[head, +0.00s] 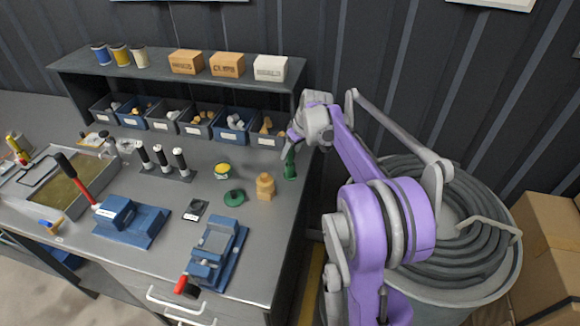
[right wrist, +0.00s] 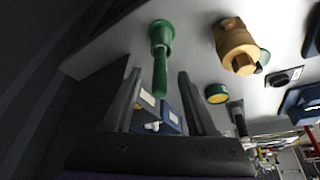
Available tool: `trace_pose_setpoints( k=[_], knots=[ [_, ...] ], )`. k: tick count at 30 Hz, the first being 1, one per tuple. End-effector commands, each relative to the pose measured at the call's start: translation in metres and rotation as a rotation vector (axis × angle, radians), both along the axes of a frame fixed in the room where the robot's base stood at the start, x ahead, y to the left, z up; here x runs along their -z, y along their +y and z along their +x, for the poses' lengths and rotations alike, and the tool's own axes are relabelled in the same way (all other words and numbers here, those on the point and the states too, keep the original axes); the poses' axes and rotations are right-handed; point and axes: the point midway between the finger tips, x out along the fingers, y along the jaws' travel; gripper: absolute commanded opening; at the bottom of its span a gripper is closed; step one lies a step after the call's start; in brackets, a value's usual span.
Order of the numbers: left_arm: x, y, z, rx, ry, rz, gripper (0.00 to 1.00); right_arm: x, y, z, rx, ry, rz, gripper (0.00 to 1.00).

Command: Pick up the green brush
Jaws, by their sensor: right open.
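The green brush (head: 290,168) stands upright near the right edge of the workbench, with a thin handle above a wider base. My right gripper (head: 289,146) is at the top of its handle in the head view. In the right wrist view the brush (right wrist: 160,45) shows its handle pointing toward the space between the two open fingers of the right gripper (right wrist: 159,76). The fingers stand apart on either side of the handle end, and I cannot tell whether they touch it. My left gripper is not in view.
Blue bins (head: 231,127) under the shelf (head: 150,68) are close behind. A hose drum (head: 455,262) stands right of the bench.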

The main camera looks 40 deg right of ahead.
Motion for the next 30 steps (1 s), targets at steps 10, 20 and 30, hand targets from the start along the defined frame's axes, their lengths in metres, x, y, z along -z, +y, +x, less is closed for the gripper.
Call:
trace_pose_setpoints(
  k=[10, 20, 30],
  knots=[
    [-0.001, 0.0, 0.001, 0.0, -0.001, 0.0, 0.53, 0.024, 0.001, 0.01, 0.0, -0.001, 0.0, 0.57],
    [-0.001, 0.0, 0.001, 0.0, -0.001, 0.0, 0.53, 0.024, 0.001, 0.01, 0.0, -0.001, 0.0, 0.18],
    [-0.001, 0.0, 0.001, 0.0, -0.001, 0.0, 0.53, 0.024, 0.001, 0.01, 0.0, -0.001, 0.0, 0.0]
  ],
)
